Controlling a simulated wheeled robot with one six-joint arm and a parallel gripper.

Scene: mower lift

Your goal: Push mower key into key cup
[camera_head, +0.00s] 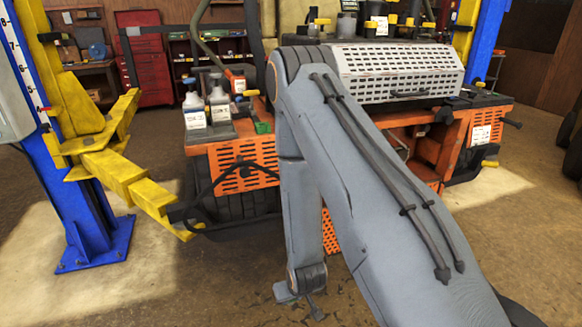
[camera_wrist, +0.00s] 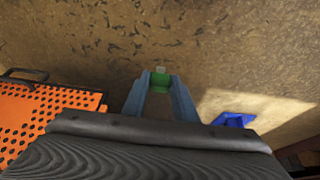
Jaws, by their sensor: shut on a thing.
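In the wrist view, my gripper (camera_wrist: 160,84) is shut on a small green thing (camera_wrist: 160,79), which looks like the mower key. A pale tip (camera_wrist: 160,68) sticks out beyond the fingertips. Bare floor lies behind the held thing in this view. In the head view, my gripper (camera_head: 300,294) hangs low in front of the orange machine, and the key cannot be made out there. I cannot pick out the key cup in either view.
The orange machine (camera_head: 237,154) carries bottles (camera_head: 219,100) and a perforated grey cover (camera_head: 392,66). A yellow lift arm (camera_head: 127,176) reaches in from the left blue post (camera_head: 85,215). The wrist view shows an orange perforated panel (camera_wrist: 40,115) at left and a blue plate (camera_wrist: 234,119) at right.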

